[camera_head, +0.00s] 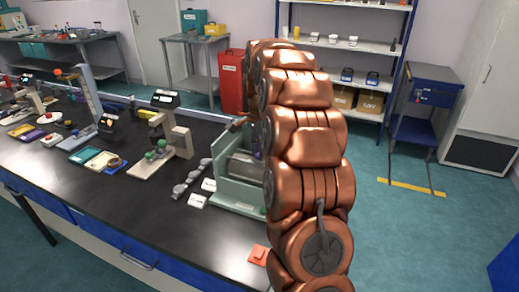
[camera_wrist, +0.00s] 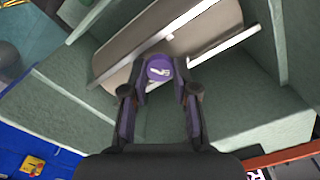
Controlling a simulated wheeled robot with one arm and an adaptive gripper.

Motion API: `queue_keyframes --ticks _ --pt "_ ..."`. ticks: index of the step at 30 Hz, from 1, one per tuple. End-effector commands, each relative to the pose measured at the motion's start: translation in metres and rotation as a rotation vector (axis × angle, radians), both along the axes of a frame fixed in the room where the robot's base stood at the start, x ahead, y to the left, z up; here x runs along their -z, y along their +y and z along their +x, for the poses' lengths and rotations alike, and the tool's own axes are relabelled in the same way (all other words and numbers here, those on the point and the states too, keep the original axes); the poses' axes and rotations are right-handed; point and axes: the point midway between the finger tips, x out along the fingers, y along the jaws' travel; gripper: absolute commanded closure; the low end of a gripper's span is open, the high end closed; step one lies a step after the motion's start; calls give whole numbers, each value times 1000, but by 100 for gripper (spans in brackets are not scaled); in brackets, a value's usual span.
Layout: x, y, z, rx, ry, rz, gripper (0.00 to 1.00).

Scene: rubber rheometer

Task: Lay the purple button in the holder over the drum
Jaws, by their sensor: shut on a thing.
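The purple button (camera_wrist: 159,69) is a small round disc with a pale mark on its face. My gripper (camera_wrist: 160,75) is shut on it, with a dark fingertip on each side. In the wrist view the button appears in front of the grey drum (camera_wrist: 195,28), which lies inside a pale green housing (camera_wrist: 60,105). I cannot tell the gap between button and drum, and I cannot make out the holder clearly. In the head view the drum (camera_head: 243,165) and housing (camera_head: 228,193) are partly behind my copper arm, which hides my gripper.
A pale bar (camera_wrist: 225,44) runs beside the drum, and housing walls rise close around my gripper. A small instrument (camera_head: 170,140) stands left of the housing on the black bench (camera_head: 150,215). An orange piece (camera_head: 258,254) lies in front. The near bench middle is clear.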

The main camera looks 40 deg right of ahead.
Motion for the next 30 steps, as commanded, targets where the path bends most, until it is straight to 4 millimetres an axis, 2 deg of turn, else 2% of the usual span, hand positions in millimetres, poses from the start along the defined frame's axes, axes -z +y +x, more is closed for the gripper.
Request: queue_keyframes --ticks 23,24,30 --pt "13 0 0 0 1 0 93" --pt "13 0 0 0 1 1 68" --pt "14 0 0 0 3 1 48"
